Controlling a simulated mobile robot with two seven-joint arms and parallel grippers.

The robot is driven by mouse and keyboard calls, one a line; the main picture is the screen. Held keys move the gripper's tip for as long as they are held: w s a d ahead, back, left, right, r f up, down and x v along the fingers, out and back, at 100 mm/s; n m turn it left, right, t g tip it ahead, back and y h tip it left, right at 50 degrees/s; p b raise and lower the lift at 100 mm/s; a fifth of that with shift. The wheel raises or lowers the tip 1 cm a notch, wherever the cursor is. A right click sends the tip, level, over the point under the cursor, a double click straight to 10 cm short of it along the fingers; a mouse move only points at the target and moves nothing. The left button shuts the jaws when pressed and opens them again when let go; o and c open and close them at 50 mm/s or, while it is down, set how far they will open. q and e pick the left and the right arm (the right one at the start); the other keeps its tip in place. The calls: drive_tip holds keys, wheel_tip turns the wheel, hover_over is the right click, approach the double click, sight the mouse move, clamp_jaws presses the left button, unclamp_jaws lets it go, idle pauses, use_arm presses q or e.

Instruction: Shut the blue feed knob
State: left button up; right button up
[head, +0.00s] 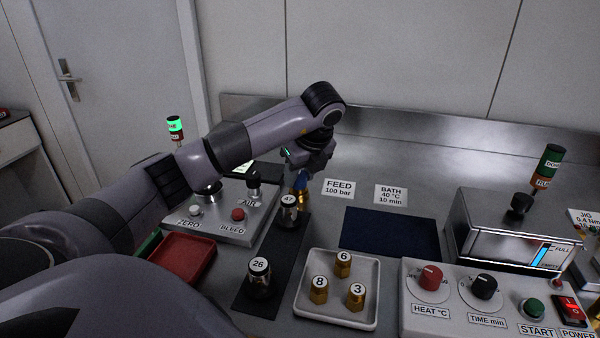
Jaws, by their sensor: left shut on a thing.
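The blue feed knob (303,183) shows as a small patch of blue just under my left gripper (304,173). My left gripper points down and is shut on it; the fingers and most of the knob are hard to make out. A brass piece (299,194) shows directly below the blue, behind the top of the jar marked 47 (289,211). My right gripper is out of view.
A grey panel (217,222) with ZERO, AIR and BLEED labels stands left of the knob. A jar marked 26 (260,276), a red tray (184,258), a white tray (313,312) with brass parts and a control box (450,312) lie nearer.

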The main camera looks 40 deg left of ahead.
use_arm(q)
drive_tip(key=shift+r, duration=0.15)
drive_tip(key=o, duration=1)
drive_tip(key=p+v, duration=0.2)
drive_tip(key=v, duration=0.5)
drive_tip(key=shift+s, duration=0.1)
